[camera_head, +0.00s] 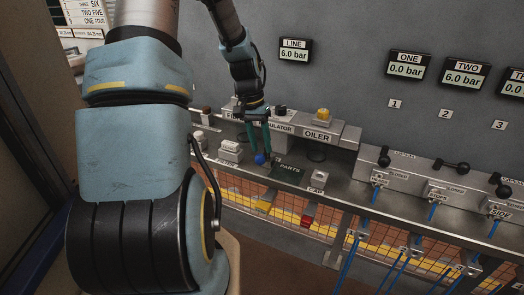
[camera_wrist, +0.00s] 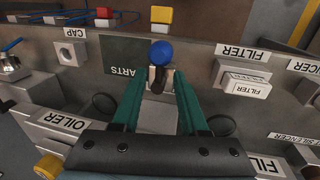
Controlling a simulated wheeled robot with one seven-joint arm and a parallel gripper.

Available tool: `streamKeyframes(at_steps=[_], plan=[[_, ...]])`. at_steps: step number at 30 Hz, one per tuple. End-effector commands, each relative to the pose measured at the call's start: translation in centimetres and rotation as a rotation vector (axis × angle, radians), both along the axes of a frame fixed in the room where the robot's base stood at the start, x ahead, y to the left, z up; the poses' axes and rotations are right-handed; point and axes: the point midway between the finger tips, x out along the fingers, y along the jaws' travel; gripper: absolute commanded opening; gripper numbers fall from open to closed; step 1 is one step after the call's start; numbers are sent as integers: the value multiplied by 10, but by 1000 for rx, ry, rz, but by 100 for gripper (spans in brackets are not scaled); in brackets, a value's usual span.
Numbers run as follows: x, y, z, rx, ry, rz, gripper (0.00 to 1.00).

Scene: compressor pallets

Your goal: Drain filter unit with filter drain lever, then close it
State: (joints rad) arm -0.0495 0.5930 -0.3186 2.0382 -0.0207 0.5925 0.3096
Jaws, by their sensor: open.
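A lever with a blue ball knob (camera_head: 261,159) stands out near the bench edge, below the filter unit (camera_head: 231,114), whose label is partly hidden by my arm. In the wrist view the blue knob (camera_wrist: 161,52) tops a short dark stem. My gripper (camera_head: 259,149) points down with its two green fingers open. In the wrist view the gripper (camera_wrist: 160,82) has one finger on each side of the lever's stem, with gaps beside it. The knob shows just beyond the fingertips. The filter unit's body is mostly hidden under my gripper.
An oiler (camera_head: 317,136) with a yellow top sits right of the filter. A dark PARTS mat (camera_head: 289,170), a CAP block (camera_head: 318,180) and a white FILTER element (camera_wrist: 246,84) lie nearby. The LINE gauge (camera_head: 294,50) reads 6.0 bar. Black-handled valves (camera_head: 455,166) stand further right.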

Motion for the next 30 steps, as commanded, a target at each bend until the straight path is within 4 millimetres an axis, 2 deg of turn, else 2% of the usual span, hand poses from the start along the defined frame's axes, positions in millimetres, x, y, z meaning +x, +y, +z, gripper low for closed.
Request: streamKeyframes(at_steps=[6, 12, 18, 26, 30], plan=[[6, 8, 43, 0, -6, 1, 43], [8, 12, 72, -1, -3, 0, 43], [8, 14, 83, 0, 0, -1, 43], [8, 14, 83, 0, 0, 0, 43], [-8, 24, 83, 33, -20, 41, 43]])
